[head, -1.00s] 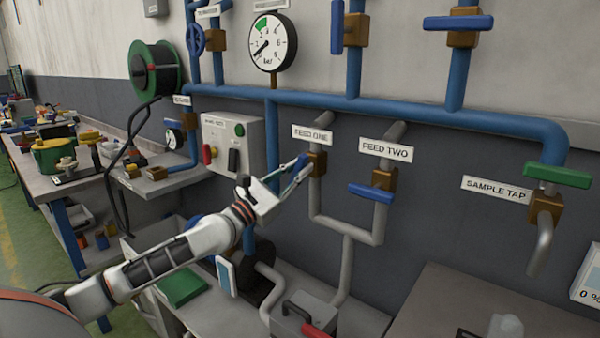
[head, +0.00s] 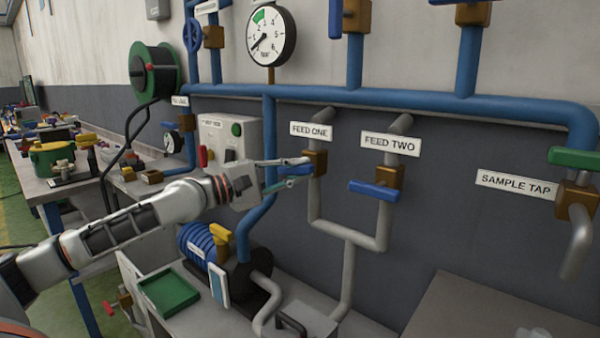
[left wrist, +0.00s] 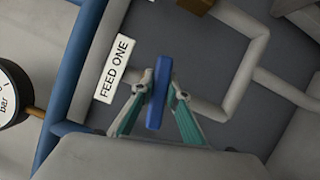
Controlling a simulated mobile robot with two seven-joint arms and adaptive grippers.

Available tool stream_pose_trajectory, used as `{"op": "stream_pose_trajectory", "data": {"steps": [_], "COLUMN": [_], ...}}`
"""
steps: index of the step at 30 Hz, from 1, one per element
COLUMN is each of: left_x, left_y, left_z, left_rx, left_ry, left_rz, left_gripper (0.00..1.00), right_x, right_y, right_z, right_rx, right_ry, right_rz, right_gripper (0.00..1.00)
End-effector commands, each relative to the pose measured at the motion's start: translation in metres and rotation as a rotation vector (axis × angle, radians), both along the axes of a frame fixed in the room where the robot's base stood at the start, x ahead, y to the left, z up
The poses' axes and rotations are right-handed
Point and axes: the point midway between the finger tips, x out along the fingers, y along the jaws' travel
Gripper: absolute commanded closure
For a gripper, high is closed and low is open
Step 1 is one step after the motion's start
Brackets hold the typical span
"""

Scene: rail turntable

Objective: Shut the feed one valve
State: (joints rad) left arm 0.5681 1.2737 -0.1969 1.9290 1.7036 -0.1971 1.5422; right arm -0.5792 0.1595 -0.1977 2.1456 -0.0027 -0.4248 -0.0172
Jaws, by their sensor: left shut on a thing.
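The feed one valve has a brass body (head: 315,163) on a grey pipe, under the FEED ONE label (head: 311,131). My left gripper (head: 303,170) reaches it from the left, nearly level. In the left wrist view, the valve's blue handle (left wrist: 159,92) stands between the two fingertips, which are shut on it. There the handle looks set across the grey pipe (left wrist: 205,108) behind it. In the head view the fingers hide most of this handle. My right gripper is not in view.
The feed two valve's blue handle (head: 374,190) lies across its pipe, close on the right. A sample tap (head: 575,200) with a green handle is at far right. A grey control box (head: 222,140) and a blue pipe are near my left gripper. A bench with a pump stands below.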

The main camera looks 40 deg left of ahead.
Motion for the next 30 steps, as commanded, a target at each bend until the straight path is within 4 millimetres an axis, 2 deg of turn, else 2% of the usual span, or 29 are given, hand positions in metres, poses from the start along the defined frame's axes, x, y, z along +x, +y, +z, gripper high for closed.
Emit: {"op": "stream_pose_trajectory", "data": {"steps": [1, 5, 12, 16, 30], "left_x": [-0.001, -0.002, -0.001, -0.001, 0.0], "left_y": [-0.001, -0.001, -0.001, -0.002, -0.002], "left_z": [0.003, 0.004, 0.0, -0.002, -0.006], "left_rx": [0.035, 0.114, 0.206, 0.229, 0.242], "left_ry": [-0.002, -0.01, -0.016, -0.015, -0.013], "left_rz": [-0.001, -0.002, -0.002, -0.002, -0.003], "left_gripper": [1.0, 1.0, 1.0, 1.0, 1.0], "right_x": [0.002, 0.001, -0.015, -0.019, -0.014], "right_y": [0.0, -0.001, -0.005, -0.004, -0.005], "right_z": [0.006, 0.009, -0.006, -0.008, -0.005], "right_rx": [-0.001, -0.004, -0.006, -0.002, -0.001], "right_ry": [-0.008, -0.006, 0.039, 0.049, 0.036], "right_rz": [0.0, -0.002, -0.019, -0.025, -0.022], "right_gripper": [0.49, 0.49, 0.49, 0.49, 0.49]}}
